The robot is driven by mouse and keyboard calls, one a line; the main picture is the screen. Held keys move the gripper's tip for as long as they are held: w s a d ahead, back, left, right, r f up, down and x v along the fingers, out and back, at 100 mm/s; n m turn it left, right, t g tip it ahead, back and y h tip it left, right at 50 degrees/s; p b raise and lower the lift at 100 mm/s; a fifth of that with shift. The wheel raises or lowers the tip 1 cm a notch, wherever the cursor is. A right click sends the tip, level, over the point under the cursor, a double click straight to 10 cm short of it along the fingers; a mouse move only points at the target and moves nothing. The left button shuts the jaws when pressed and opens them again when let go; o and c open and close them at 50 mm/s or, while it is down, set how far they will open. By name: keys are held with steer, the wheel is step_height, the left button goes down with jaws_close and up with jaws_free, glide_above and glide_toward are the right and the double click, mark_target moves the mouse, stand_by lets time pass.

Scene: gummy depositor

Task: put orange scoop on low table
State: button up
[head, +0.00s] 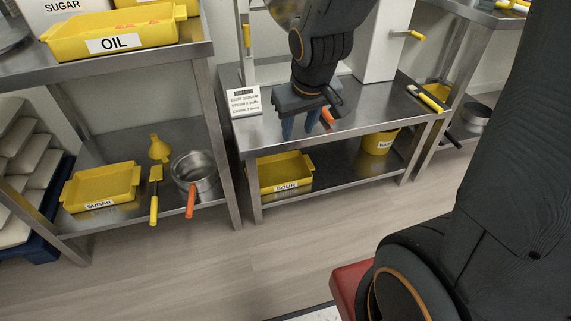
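My gripper (300,127) hangs over the middle steel table (250,139), its two blue fingers pointing down with a gap between them. I see nothing between them. An orange handle (327,118), perhaps the orange scoop's, shows just right of the fingers, over the table top. My gripper and wrist hide part of that spot, so I cannot tell whether it touches the fingers. Which table is the low one is unclear.
The left lower shelf holds a yellow SUGAR tray (103,186), a yellow funnel (160,148) and a yellow-handled tool (154,197). A sign (243,101) and a yellow-handled tool (430,98) are on the middle table. Its lower shelf holds a yellow tray (285,172) and bucket (379,142).

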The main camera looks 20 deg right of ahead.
steer(key=s+a+r+g, duration=0.2)
steer(key=s+a+r, duration=0.1)
steer(key=s, duration=0.5)
steer(key=s+a+r+n+g, duration=0.1)
steer(key=s+a+r+g, duration=0.1)
steer(key=s+a, duration=0.3)
steer(key=s+r, duration=0.1)
steer(key=s, duration=0.3)
steer(key=shift+y, duration=0.4)
steer(key=d+r+m+p, duration=0.2)
steer(key=d+r+p, duration=0.7)
steer(key=p, duration=0.9)
steer(key=shift+d+r+m+h, duration=0.2)
steer(key=shift+r+m+h, duration=0.1)
steer(key=shift+r+m, duration=0.15)
steer(key=shift+d, duration=0.1)
